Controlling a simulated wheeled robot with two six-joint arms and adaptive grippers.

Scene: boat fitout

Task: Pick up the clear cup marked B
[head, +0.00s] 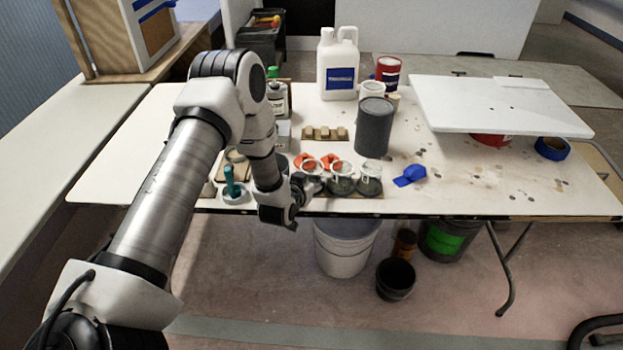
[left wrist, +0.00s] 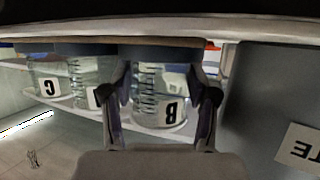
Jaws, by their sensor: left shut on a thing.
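The clear cup marked B (left wrist: 158,98) is between the fingers of my left gripper (left wrist: 163,103) in the left wrist view, where it appears upside down. The fingers are shut on its two sides. In the head view my left gripper (head: 299,190) is at the table's front edge, at the leftmost of three clear cups, and partly hides it (head: 313,170). A middle cup (head: 341,179) and a right cup (head: 369,180) stand beside it. The wrist view shows a cup marked C (left wrist: 48,82) and one with its mark partly hidden. I cannot tell whether cup B is off its base.
A grey labelled container (left wrist: 265,100) is close beside the gripper in the wrist view. A dark grey can (head: 374,128) stands behind the cups, and a blue cloth-like item (head: 410,175) lies to their right. A teal-handled tool (head: 230,182) is to the left.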

